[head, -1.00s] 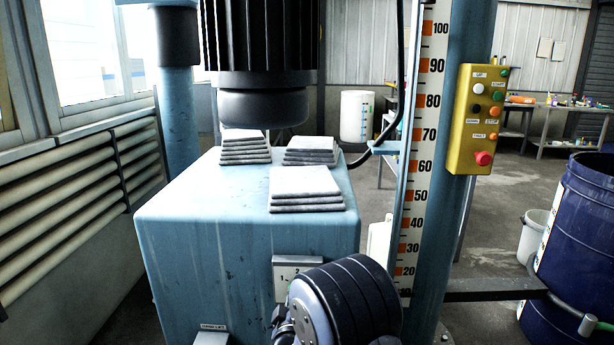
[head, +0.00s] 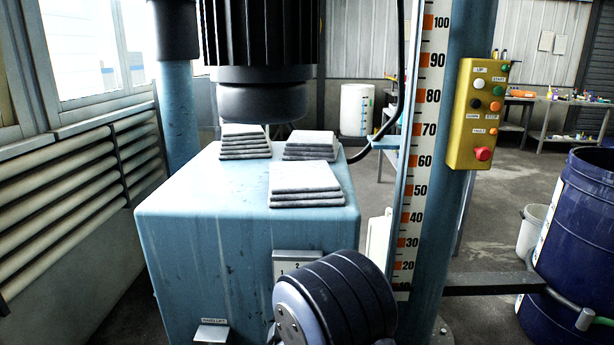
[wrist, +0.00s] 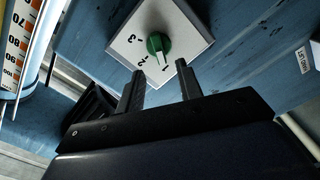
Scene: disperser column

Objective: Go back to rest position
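My gripper (wrist: 160,68) shows in the wrist view with its two dark fingers apart and nothing between them. Just beyond the fingertips is a green rotary knob (wrist: 157,43) on a white plate (wrist: 178,22) marked 1, 2 and 3. The knob appears apart from the fingers. In the head view the plate (head: 290,258) is on the front of the blue machine base (head: 190,250), partly hidden by a dark rounded link of my arm. The knob and my fingers are hidden in that view.
Stacks of grey slabs (head: 305,178) lie on the base under the black motor (head: 262,80). A yellow button box (head: 478,115) hangs on the blue column beside the scale (head: 425,120). A blue barrel (head: 585,230) stands right. Open floor (head: 480,215) lies behind.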

